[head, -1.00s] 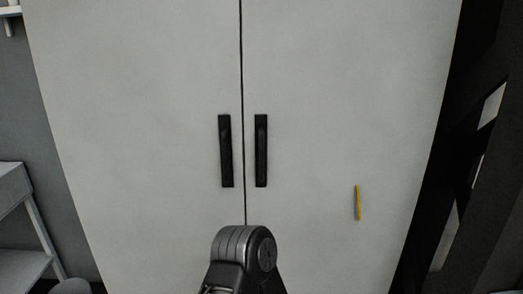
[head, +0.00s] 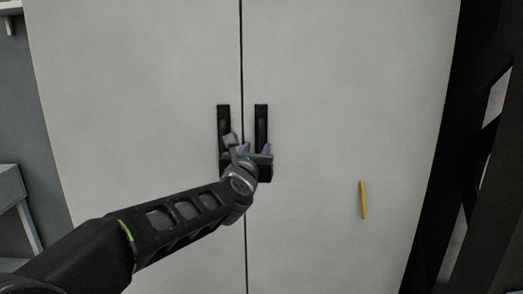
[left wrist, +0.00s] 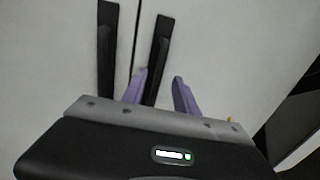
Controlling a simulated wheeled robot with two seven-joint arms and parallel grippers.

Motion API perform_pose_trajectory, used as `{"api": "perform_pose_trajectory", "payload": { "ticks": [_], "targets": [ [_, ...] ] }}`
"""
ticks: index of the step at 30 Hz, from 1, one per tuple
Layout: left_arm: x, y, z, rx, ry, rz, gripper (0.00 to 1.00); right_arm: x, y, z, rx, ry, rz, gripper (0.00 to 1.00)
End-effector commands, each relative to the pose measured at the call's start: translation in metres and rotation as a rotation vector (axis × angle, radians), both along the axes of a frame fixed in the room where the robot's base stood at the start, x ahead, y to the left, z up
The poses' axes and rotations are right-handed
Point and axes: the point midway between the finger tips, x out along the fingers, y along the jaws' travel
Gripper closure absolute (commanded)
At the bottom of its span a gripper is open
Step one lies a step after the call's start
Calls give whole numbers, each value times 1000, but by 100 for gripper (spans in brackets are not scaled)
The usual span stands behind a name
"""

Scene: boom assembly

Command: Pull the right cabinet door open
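The closed cabinet's right door (head: 340,90) is pale grey, with a black vertical handle (head: 261,120) beside the centre seam. The handle also shows in the left wrist view (left wrist: 160,45). My left gripper (head: 253,149) is in front of the handles and covers their lower parts in the head view. In the left wrist view its two purple fingertips (left wrist: 159,80) are spread apart, with the right handle's lower part appearing between them. I cannot tell whether they touch it. My right gripper is in neither view.
The left door (head: 130,90) has a matching black handle (head: 223,122) close by, across the seam. A thin yellow strip (head: 363,200) shows on the right door. Dark structure (head: 480,120) stands at the right, and a grey stand (head: 14,205) at the left.

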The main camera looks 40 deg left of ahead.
Motion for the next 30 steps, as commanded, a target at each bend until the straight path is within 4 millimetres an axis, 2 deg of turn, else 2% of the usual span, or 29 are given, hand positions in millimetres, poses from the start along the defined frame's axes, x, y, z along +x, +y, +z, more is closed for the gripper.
{"api": "perform_pose_trajectory", "payload": {
  "ticks": [13,25,30],
  "targets": [
    [6,3,2,-2,-2,0,64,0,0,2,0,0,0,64],
    [57,28,2,0,1,0,64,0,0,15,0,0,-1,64],
    [69,34,1,-1,-2,0,64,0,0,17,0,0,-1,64]
  ]
}}
